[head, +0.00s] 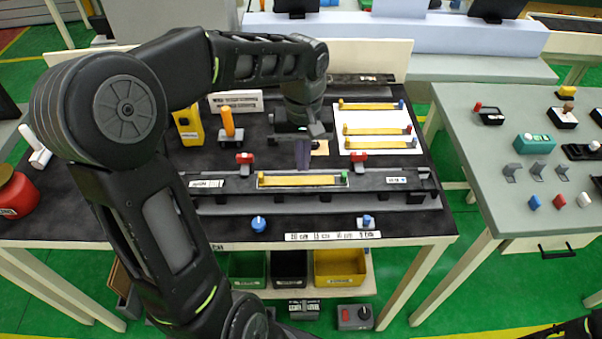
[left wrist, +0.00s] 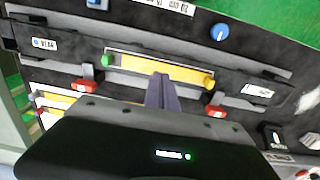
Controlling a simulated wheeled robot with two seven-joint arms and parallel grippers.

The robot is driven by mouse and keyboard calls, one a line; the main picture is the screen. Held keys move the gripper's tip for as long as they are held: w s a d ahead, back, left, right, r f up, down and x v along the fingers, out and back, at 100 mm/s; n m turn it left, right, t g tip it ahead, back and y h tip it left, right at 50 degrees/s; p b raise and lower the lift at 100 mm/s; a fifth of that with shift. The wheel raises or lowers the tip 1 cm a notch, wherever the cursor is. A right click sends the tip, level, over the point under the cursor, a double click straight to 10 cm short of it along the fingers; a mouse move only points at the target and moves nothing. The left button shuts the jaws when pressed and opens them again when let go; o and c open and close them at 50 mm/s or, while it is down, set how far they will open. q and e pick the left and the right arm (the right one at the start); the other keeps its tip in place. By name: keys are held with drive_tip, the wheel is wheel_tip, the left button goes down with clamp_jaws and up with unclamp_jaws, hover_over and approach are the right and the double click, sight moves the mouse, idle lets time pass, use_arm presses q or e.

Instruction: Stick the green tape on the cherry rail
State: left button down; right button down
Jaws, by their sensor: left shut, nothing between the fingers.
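A yellow tape strip (head: 300,181) with a green tab (head: 345,174) at its right end lies along the middle of the long black rail (head: 215,197). In the left wrist view the strip (left wrist: 135,64) shows its green tab (left wrist: 107,60) at the left and a yellow tab at the right. My left gripper (head: 303,166) is shut and empty, pointing down at the strip's middle. Its fingertips (left wrist: 160,77) overlap the strip's edge in the wrist view; I cannot tell whether they touch. No cherry label is readable.
Two red clamps, left (head: 244,158) and right (head: 358,156), stand behind the rail. A white sheet (head: 376,123) holds three more yellow strips. A yellow block (head: 187,125) and orange-handled tool (head: 228,124) stand behind left.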

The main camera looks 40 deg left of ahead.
use_arm(q)
wheel_tip(320, 180, up, 3)
drive_tip(key=shift+p, duration=0.85)
